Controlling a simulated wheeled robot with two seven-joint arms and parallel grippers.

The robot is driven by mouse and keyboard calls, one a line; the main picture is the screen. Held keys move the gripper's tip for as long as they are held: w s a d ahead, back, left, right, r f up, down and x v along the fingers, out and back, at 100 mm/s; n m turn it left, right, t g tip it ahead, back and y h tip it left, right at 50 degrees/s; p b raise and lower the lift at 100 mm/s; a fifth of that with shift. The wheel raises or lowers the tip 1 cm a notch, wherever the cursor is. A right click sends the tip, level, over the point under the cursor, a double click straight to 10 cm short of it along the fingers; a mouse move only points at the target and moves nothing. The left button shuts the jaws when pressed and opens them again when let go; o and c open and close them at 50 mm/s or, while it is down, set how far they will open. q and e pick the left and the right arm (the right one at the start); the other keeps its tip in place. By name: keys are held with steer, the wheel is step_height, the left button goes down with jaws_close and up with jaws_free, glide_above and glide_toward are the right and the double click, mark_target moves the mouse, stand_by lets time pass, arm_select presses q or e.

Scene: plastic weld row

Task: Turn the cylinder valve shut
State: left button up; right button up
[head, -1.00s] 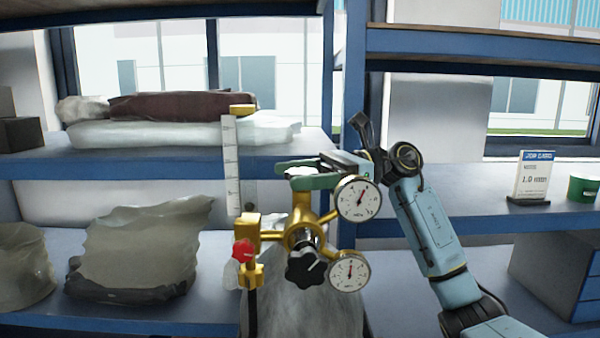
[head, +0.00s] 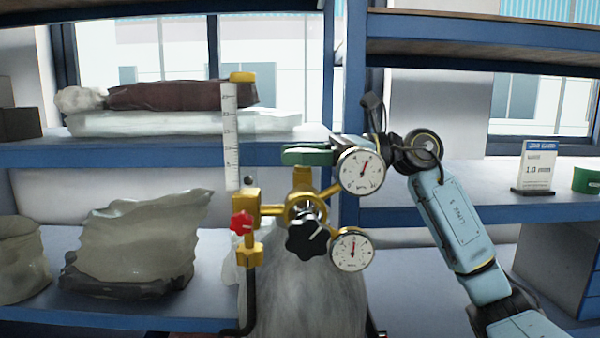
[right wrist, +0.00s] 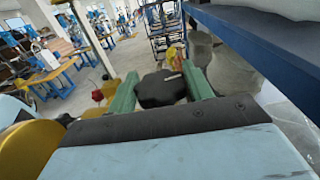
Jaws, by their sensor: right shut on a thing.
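The gas cylinder (head: 300,290) stands in front of the shelves, its grey body low in the head view. On it is a brass regulator (head: 300,210) with two white dial gauges (head: 361,171), a black lobed knob (head: 305,236) and a red knob (head: 241,222). My right gripper (head: 305,155) reaches in from the right above the regulator, partly behind the upper gauge. In the right wrist view its green fingers are shut on a dark lobed handwheel (right wrist: 160,90). The handwheel is hidden in the head view. My left gripper is not in view.
A white upright scale (head: 231,140) stands just left of the regulator. Shelves (head: 150,155) behind carry bags (head: 135,250) and wrapped goods. A job card (head: 536,168) and a green container (head: 586,180) sit on the right shelf.

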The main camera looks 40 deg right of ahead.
steer(key=shift+m+t+h+b, duration=1.5)
steer(key=shift+t+h+b, duration=0.05)
steer(key=shift+t+h, duration=0.15)
steer(key=o, duration=1)
steer(key=shift+c, duration=0.2)
steer(key=shift+d, duration=0.15)
